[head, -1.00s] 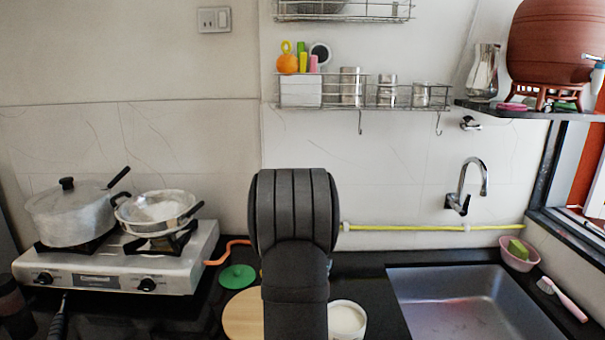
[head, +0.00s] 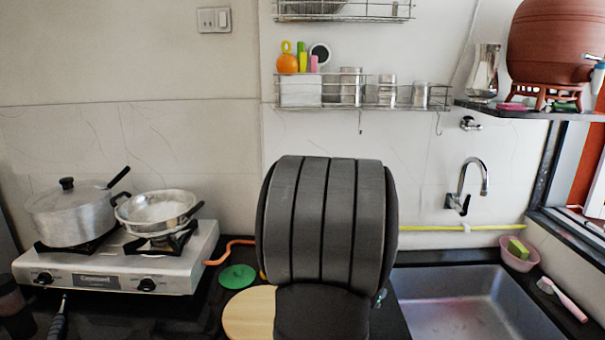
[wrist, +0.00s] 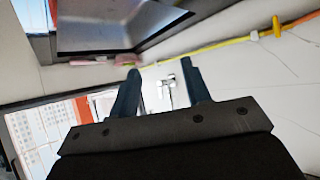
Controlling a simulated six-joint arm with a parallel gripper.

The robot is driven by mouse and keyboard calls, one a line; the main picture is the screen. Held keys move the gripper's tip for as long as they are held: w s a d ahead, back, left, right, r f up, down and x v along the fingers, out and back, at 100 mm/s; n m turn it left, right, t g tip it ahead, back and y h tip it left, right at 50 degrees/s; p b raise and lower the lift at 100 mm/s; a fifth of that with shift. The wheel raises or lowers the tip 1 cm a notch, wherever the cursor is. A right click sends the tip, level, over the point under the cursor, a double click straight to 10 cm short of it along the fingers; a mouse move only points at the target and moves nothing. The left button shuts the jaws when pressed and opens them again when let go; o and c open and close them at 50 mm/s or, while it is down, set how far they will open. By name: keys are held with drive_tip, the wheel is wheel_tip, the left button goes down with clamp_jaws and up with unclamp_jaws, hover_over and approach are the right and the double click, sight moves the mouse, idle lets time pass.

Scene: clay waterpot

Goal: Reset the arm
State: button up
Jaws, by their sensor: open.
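My gripper (wrist: 160,66) is open and empty in the wrist view, its two fingers apart with nothing between them but the distant wall and tap (wrist: 166,90). In the head view my arm stands upright in the lower middle, and the fingers are hidden behind it. The clay waterpot (head: 550,40) sits upright on its reddish stand (head: 543,94) on the shelf (head: 500,109) at the upper right. My arm is well apart from it.
A stove (head: 105,270) with a lidded pot (head: 68,215) and a pan (head: 157,210) stands at left. A wooden board (head: 249,312) and green lid (head: 237,277) lie beside my arm. The sink (head: 465,315) is at right. A wire rack (head: 345,97) hangs behind.

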drive_tip(key=s+d, duration=0.3)
drive_tip(key=s, duration=0.2)
drive_tip(key=w+a+f, duration=0.4)
drive_tip(key=w+a, duration=0.1)
drive_tip(key=a, duration=0.1)
drive_tip(key=shift+w+a+m+h, duration=0.2)
drive_tip(key=shift+w+m+h, duration=0.15)
drive_tip(key=shift+m+h, duration=0.05)
